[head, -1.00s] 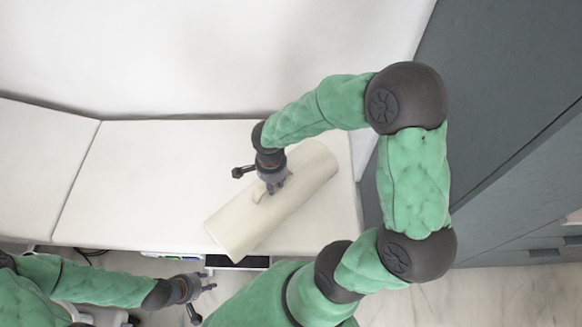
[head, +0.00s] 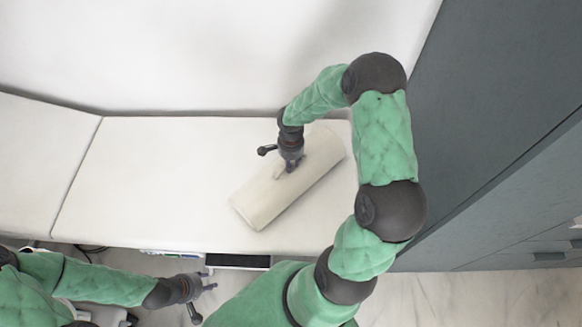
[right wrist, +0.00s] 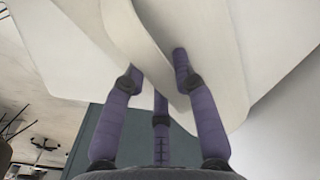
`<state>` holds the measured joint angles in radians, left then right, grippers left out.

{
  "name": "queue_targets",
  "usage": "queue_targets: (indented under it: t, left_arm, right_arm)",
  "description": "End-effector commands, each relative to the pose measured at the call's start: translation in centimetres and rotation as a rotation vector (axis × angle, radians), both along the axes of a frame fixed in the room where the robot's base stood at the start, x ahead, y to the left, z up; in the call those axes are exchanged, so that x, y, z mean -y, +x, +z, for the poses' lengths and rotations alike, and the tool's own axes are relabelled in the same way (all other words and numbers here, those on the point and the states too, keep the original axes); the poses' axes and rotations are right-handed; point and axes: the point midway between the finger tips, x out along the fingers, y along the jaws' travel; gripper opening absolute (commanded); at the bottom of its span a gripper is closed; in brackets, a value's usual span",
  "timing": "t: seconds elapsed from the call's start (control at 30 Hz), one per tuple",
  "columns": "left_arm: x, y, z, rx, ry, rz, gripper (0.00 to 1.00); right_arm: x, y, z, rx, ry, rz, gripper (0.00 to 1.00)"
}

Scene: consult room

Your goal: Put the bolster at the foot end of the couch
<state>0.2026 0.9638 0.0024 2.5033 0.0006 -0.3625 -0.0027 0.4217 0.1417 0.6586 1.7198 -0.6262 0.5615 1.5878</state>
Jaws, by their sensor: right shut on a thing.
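The bolster (head: 300,186) is a cream half-round roll. In the head view it lies slantwise over the right end of the white couch (head: 150,190), its lower left end near the front edge. I cannot tell whether it touches the couch top. My right gripper (head: 289,168) is shut on the bolster at its middle. In the right wrist view the purple fingers (right wrist: 160,75) close around a strip of the bolster (right wrist: 205,60). My left gripper (head: 205,285) is empty, low in front of the couch; its fingers look spread apart.
A raised couch section (head: 40,165) is at the left. A dark grey cabinet (head: 490,130) stands to the right of the couch. A white wall (head: 200,50) runs behind. The middle of the couch top is clear.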

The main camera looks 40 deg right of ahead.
Motion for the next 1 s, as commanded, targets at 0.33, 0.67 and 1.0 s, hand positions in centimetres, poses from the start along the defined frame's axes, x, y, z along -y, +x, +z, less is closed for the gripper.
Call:
queue_targets:
  t: [0.33,0.67,1.0]
  left_arm:
    - [0.0,0.0,-0.8,0.000,0.000,0.000,0.40]
    - [0.0,0.0,-1.3,0.000,0.000,0.000,0.40]
    - [0.0,0.0,-1.1,0.000,0.000,0.000,0.40]
  right_arm:
    - [0.2,0.1,-3.2,0.001,-0.001,-0.002,0.00]
    - [0.1,0.1,-3.5,0.001,-0.001,-0.001,0.00]
    - [0.1,0.0,-3.4,0.000,0.000,-0.001,0.52]
